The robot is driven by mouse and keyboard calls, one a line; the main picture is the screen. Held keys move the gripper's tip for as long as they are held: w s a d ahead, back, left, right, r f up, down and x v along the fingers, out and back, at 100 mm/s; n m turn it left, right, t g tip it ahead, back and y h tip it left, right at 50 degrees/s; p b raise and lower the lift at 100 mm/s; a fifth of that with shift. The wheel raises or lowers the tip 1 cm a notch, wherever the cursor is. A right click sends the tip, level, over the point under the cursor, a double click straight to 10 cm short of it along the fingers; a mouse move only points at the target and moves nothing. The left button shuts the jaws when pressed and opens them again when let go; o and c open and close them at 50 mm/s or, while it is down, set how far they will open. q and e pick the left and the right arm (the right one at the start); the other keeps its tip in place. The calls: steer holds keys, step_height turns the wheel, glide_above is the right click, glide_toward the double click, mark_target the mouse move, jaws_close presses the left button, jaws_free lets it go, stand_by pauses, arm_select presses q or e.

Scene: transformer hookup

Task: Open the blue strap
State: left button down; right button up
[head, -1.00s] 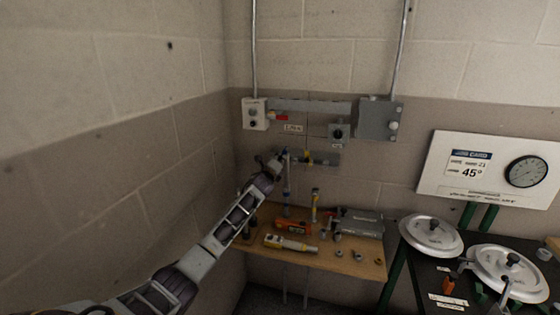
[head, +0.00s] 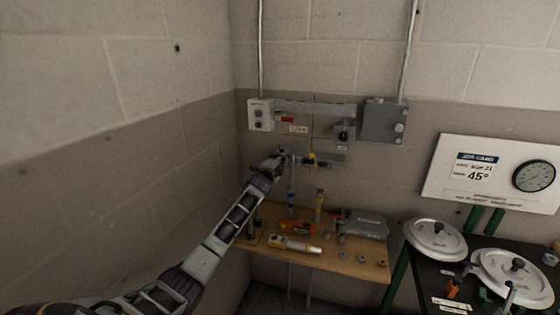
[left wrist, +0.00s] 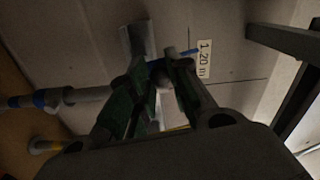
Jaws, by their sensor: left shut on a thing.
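The blue strap (left wrist: 186,52) shows in the left wrist view as a small blue strip, at and just beyond my fingertips. My left gripper (left wrist: 152,68) is shut on it, and the fingers hide part of the strap. In the head view my left gripper (head: 282,158) is at the upper end of a grey upright pipe (head: 291,180), by the wall bracket (head: 333,161). The strap is too small and covered there to tell its state. My right gripper is not in view.
Below is a wooden shelf (head: 352,268) with a yellow-and-white tool (head: 295,244), an orange tool (head: 297,228) and a grey case (head: 363,224). Wall boxes (head: 385,121) are above. A black table with round lids (head: 435,240) stands right.

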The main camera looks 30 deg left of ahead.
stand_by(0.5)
arm_select(q)
steer(key=c, duration=1.6)
jaws_free()
steer(key=shift+a, duration=0.1)
steer(key=shift+s, duration=0.15)
steer(key=v, duration=1.1)
steer(key=shift+s, duration=0.35)
steer(key=shift+f, duration=0.1)
steer(key=shift+f, duration=0.1)
